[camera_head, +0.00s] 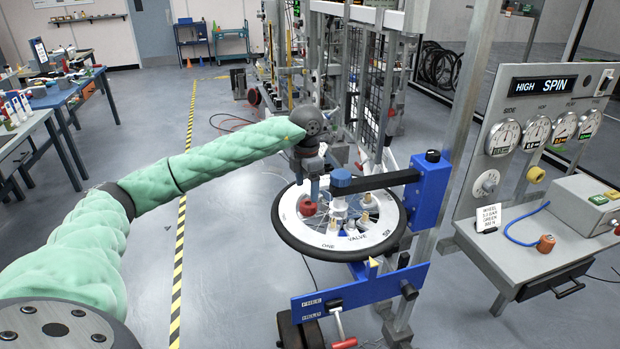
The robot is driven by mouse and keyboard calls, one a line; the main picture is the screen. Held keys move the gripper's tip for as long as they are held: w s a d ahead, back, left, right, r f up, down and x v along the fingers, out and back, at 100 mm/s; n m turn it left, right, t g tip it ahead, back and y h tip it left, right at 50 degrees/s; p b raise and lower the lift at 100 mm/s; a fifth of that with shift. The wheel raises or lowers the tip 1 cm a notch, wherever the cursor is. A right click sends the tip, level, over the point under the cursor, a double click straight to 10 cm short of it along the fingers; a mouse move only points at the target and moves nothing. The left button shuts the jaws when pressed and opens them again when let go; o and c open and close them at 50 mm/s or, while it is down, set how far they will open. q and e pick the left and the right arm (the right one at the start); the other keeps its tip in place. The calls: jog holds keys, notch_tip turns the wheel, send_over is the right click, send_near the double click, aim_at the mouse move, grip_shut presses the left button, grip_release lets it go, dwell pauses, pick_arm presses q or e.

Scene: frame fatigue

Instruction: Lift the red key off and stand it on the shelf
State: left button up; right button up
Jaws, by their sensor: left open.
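A small red piece (308,208), which looks like the red key, sits on the left part of the white wheel disc (352,240). My left gripper (312,190) points down right at the red piece, with its fingers open. I cannot tell whether the fingers touch the piece, and they hide part of it. The grey shelf (515,252) juts out below the gauge panel at the right. My right gripper is not in view.
A blue clamp (428,192) with a black arm reaches over the wheel hub, beside white and blue fittings. On the shelf are an orange-red knob (546,243) on a blue hose, a small sign (488,218) and a grey box (592,205). The shelf's front left is bare.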

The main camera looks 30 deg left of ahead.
aim_at(307, 205)
pick_arm(q)
jog(key=f+p, duration=0.1)
jog(key=f, duration=0.3)
jog(key=shift+w+f+p, duration=0.2)
jog(key=shift+f+p, duration=0.05)
jog(key=shift+p, duration=0.1)
jog(key=shift+s+f+p, duration=0.15)
jog(key=shift+f+p, duration=0.15)
jog(key=shift+f, duration=0.7)
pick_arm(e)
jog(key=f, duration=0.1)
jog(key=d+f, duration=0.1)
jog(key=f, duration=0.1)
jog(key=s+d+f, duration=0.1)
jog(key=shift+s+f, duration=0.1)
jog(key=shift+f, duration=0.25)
pick_arm(q)
jog(key=c, duration=1.2)
jog(key=shift+o, duration=0.2)
jog(key=shift+r, duration=0.1)
jog(key=shift+r, duration=0.2)
